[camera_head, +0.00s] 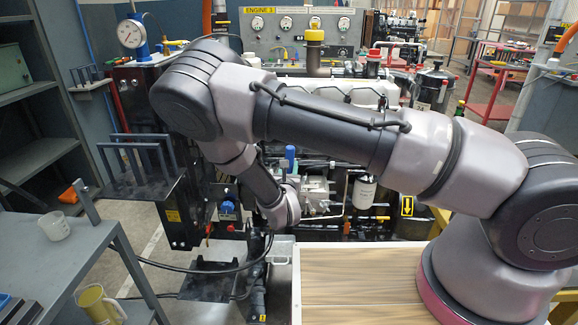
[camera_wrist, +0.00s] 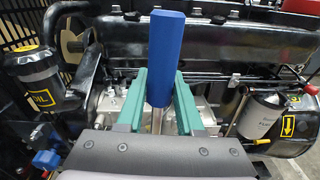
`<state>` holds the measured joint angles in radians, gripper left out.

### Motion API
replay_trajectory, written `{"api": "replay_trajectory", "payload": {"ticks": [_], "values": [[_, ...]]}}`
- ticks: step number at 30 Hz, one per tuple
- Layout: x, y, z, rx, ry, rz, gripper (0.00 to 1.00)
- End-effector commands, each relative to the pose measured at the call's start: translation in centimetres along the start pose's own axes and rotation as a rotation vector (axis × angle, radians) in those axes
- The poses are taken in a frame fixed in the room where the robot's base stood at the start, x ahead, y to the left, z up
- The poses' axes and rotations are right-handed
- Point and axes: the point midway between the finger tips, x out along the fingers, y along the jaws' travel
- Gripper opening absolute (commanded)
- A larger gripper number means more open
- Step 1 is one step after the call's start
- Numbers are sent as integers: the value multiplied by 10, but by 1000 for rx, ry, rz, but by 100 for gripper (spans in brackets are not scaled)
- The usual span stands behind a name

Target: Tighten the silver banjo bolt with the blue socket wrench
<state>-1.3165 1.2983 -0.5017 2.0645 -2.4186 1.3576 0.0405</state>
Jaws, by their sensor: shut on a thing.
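The blue socket wrench (camera_wrist: 167,55) stands nearly upright in the wrist view, with its blue handle up and a silver shaft below. My gripper (camera_wrist: 160,82) has its two teal fingers shut on it, one on each side. The wrench's lower end is hidden behind the gripper body. I cannot pick out the silver banjo bolt; silver metal engine parts (camera_wrist: 208,108) lie behind and beside the fingers.
The black engine fills the space ahead, with an oil filter (camera_wrist: 42,82) at left and a white filter (camera_wrist: 259,115) at right. A wooden-topped bench (camera_head: 360,285) lies below my arm. A grey shelf (camera_head: 60,255) with a yellow jug (camera_head: 97,304) stands at left.

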Motion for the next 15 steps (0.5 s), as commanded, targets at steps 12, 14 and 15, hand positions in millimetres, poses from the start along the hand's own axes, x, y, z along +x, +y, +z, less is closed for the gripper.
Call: {"api": "replay_trajectory", "payload": {"ticks": [12, 14, 15], "values": [[-23, 0, 0, 1, -1, 1, 0], [-29, 0, 0, 1, -1, 2, 0], [-33, 0, -1, 2, -2, 2, 0]]}}
